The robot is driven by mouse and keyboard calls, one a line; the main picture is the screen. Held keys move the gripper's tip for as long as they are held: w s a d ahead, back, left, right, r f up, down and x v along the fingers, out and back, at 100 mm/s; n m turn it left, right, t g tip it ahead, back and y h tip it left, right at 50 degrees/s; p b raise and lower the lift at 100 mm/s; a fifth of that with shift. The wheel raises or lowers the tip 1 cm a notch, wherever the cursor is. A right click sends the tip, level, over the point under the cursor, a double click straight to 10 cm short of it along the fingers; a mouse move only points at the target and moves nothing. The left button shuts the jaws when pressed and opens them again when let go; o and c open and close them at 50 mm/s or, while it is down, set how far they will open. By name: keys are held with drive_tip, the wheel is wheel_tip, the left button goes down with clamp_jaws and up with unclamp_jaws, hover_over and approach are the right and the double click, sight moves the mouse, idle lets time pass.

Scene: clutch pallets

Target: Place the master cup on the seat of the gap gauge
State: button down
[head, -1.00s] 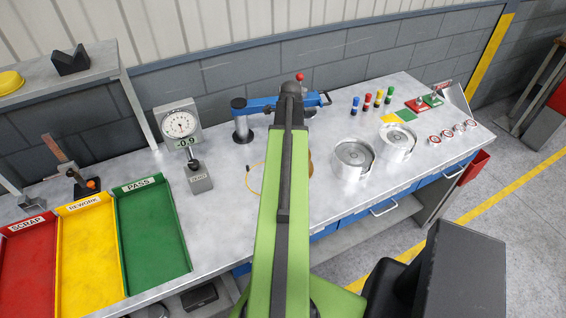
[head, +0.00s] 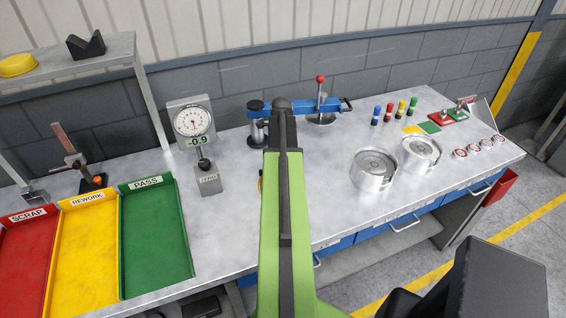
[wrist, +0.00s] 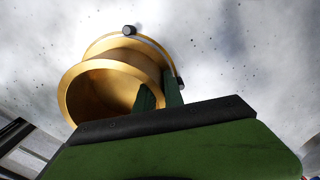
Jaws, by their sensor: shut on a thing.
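The brass master cup (wrist: 88,92) fills the middle left of the wrist view, tilted, with its open mouth towards the camera. My gripper (wrist: 160,92) is shut on its wall, with one green finger inside the mouth and the other outside. In the head view my arm hides the gripper and nearly all of the cup; only a sliver of gold shows at the arm's left edge. The gap gauge (head: 193,123), a dial on a post reading -0.9, stands left of my arm. Its low grey base block (head: 209,182) carries nothing visible.
Green PASS (head: 155,240), yellow REWORK (head: 85,250) and red SCRAP trays lie at left. A blue clamp arm (head: 315,106) with a red-knobbed lever stands behind my arm. Two round metal fixtures (head: 373,170) stand at right. Bare bench lies between gauge and arm.

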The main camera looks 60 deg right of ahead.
drive_tip(key=shift+f, duration=0.6)
drive_tip(key=shift+r, duration=0.2)
drive_tip(key=shift+f, duration=0.15)
drive_tip(key=c, duration=1.5)
unclamp_jaws()
drive_tip(key=shift+o, duration=0.2)
wheel_tip(320, 180, up, 13)
drive_tip(key=p, duration=1.2)
drive_tip(key=shift+f, duration=0.35)
